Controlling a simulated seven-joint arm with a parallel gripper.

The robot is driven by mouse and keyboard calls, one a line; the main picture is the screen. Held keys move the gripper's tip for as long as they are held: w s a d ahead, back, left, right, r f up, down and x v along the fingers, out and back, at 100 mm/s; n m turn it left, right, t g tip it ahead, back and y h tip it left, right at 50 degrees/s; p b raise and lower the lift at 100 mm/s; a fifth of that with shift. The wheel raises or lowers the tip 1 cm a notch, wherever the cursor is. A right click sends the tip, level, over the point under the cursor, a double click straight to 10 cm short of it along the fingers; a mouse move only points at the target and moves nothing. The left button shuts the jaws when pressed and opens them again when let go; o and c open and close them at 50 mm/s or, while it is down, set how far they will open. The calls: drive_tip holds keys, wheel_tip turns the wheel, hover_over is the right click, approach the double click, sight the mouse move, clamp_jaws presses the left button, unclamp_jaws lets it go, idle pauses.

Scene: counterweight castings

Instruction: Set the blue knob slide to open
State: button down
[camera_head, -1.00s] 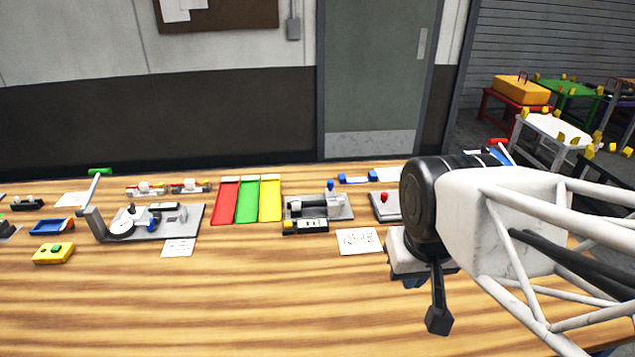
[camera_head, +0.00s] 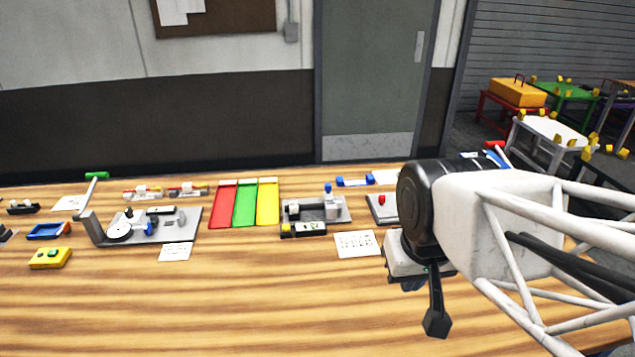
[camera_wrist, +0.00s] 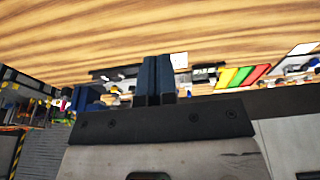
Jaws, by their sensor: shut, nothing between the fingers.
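A grey base plate (camera_head: 345,215) stands on the wooden table, left of my gripper in the head view. A small blue knob (camera_head: 328,188) stands up at its back, beside a pale block (camera_head: 332,206). I cannot read the slide's position at this size. A low piece with blue ends (camera_head: 355,181) lies behind it, and I cannot tell for sure which of the two is the blue knob slide. My gripper (camera_head: 411,285) is over the table, to the right and front of the plate, apart from both. Its dark blue fingers (camera_wrist: 157,75) are together and empty in the wrist view.
A plate with a red knob (camera_head: 381,200) is just behind my gripper, partly hidden by my arm. Red, green and yellow trays (camera_head: 245,204) and a lever fixture (camera_head: 150,228) are further left. A white card (camera_head: 358,243) lies nearby. The front table is clear.

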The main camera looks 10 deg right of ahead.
drive_tip(key=c, duration=1.4)
unclamp_jaws()
drive_tip(key=shift+c, duration=0.2)
drive_tip(key=o, duration=0.5)
drive_tip(key=shift+w+r, duration=0.25)
drive_tip(key=shift+w, duration=0.35)
drive_tip(key=shift+c, duration=0.2)
drive_tip(key=m+g, duration=0.3)
hover_over(328, 184)
drive_tip(key=f, duration=0.8)
drive_tip(key=shift+s, duration=0.25)
drive_tip(key=shift+w+f, duration=0.2)
drive_tip(key=shift+w, duration=0.05)
drive_tip(key=shift+f, duration=0.1)
drive_tip(key=shift+f, duration=3.8)
